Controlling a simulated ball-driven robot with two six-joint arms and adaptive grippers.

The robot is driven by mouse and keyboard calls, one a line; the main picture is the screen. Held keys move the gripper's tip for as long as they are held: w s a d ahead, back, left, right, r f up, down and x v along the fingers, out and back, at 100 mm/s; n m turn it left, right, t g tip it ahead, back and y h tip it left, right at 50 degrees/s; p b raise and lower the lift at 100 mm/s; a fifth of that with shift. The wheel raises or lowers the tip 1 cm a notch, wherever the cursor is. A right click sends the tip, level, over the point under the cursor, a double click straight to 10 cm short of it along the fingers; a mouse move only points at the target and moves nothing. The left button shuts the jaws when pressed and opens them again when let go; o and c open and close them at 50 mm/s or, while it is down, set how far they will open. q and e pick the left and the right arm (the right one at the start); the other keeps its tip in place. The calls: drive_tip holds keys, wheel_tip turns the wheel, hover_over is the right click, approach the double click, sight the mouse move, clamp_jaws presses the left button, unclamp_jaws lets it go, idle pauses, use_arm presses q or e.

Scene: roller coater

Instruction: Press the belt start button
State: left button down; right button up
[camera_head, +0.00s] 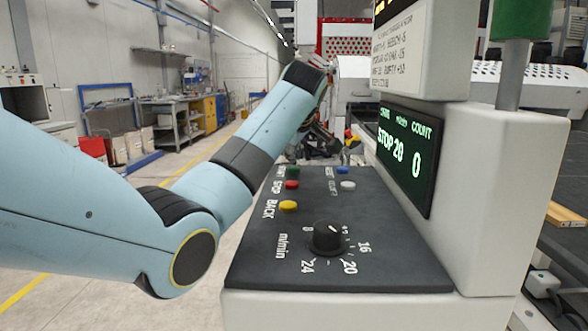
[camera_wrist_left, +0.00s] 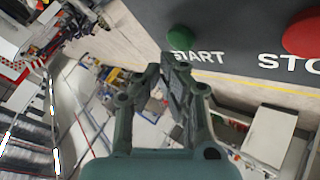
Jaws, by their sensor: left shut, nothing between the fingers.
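The green start button (camera_head: 293,169) sits at the far left corner of the dark control panel (camera_head: 262,250), beside a red stop button (camera_head: 291,184). In the left wrist view the green button (camera_wrist_left: 180,38) is by the white START label, with the red button (camera_wrist_left: 303,33) to its right. My left gripper (camera_head: 320,143) is beyond the panel's far edge, small and dark in the head view. In the left wrist view its shut, empty fingers (camera_wrist_left: 168,62) point toward the green button and appear just below it in the picture; I cannot tell whether they touch. My right gripper is not in view.
The panel also carries a yellow button (camera_head: 288,206), a blue button (camera_head: 342,170), a white button (camera_head: 348,185) and a black speed knob (camera_head: 328,238). The display (camera_head: 406,152) reads STOP 20 and 0. The upright housing (camera_head: 480,190) bounds the panel's right side.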

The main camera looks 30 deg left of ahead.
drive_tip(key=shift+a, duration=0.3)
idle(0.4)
use_arm(q)
drive_tip(key=shift+f, duration=0.15)
drive_tip(key=shift+f, duration=0.25)
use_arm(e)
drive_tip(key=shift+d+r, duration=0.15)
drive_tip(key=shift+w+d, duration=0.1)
